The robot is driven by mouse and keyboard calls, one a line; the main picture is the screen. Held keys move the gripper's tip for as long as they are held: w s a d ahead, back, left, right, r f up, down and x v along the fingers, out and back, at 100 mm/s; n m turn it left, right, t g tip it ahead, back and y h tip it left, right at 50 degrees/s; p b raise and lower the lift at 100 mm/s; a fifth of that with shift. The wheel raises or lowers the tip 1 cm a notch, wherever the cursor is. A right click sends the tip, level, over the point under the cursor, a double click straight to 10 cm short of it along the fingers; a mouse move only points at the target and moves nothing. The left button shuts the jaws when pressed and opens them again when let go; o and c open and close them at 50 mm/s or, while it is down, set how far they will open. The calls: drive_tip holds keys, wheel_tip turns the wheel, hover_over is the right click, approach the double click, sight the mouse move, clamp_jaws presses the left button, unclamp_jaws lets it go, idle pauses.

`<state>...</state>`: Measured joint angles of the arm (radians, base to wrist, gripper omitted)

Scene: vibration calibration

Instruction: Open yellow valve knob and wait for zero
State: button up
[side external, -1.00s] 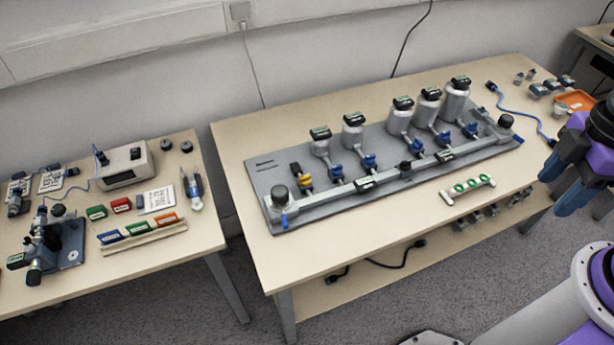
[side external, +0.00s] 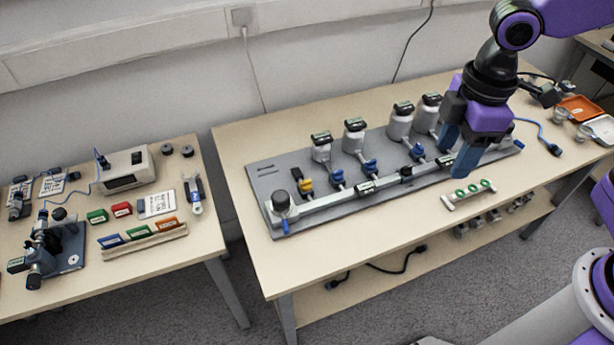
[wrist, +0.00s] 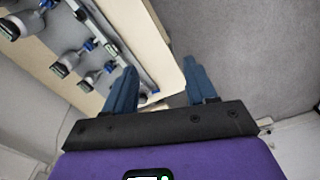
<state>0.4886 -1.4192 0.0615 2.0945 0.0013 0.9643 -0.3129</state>
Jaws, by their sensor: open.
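My gripper (side external: 455,155) is open and empty above the right part of the board, well to the right of the yellow knob. In the wrist view my gripper (wrist: 162,92) shows two blue fingers spread apart with nothing between them. Blue valve knobs (side external: 337,174) sit under other canisters. The arm hides the rightmost canister and part of the board's right end. I cannot read any gauge or display.
A small rack with green rings (side external: 468,193) lies in front of the board. An orange tray (side external: 580,108) and a blue cable (side external: 540,133) are at the table's right. A second table with a display box (side external: 125,168) stands left, across a gap. The front left tabletop is clear.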

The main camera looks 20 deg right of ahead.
drive_tip(key=w+a+f+n, duration=0.1)
drive_tip(key=w+a+f, duration=0.1)
drive_tip(key=w+a, duration=0.45)
drive_tip(key=w+a+f+n, duration=0.15)
drive_tip(key=w+a, duration=0.25)
drive_tip(key=w, duration=0.5)
drive_tip(key=n, duration=0.1)
approach(307, 181)
wheel_tip(307, 181, down, 9)
drive_tip(key=shift+w+a+r, duration=0.1)
drive_tip(key=shift+r, duration=0.1)
drive_tip(key=c, duration=1)
